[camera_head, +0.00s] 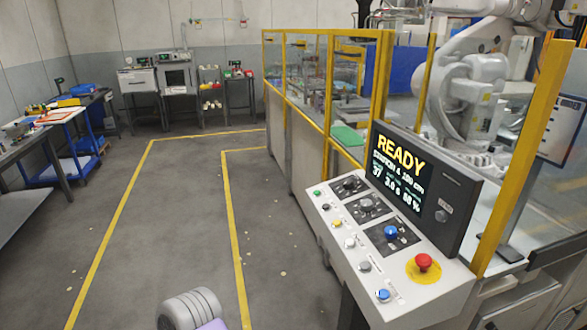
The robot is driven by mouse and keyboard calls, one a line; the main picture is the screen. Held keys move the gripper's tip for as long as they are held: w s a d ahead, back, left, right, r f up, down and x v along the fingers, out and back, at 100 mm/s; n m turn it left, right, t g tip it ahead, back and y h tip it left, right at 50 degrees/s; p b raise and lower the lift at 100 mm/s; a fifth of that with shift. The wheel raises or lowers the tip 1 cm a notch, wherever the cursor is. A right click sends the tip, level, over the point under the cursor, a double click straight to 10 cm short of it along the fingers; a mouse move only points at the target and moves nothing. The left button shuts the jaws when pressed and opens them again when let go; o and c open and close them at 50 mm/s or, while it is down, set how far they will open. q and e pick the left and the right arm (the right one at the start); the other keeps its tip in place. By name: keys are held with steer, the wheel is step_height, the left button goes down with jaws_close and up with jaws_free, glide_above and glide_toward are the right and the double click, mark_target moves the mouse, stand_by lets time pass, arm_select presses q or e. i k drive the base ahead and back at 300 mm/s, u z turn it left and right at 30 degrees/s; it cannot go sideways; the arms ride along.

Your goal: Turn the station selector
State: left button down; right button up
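A slanted grey control panel (341,236) stands at the lower right. Three rotary knobs on dark square plates run down it: a dark upper knob (349,184), a grey middle knob (367,204) and a blue lower knob (390,232). Their labels are too small to read, so I cannot tell which is the station selector. The screen (401,174) behind them reads "READY", with a smaller line that seems to begin with "STATION". A grey ribbed part of my own arm shows at the bottom edge, away from the panel. Neither gripper is in view.
A red mushroom button (424,262) on a yellow base sits at the panel's near end. Several small coloured push buttons line its left edge. A yellow-framed fence (328,85) with a white robot arm (465,95) stands behind. The floor (180,220) left of the panel is clear.

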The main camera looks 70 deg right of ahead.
mark_target(347, 183)
steer(key=i, duration=0.65)
steer(key=z, duration=2.7)
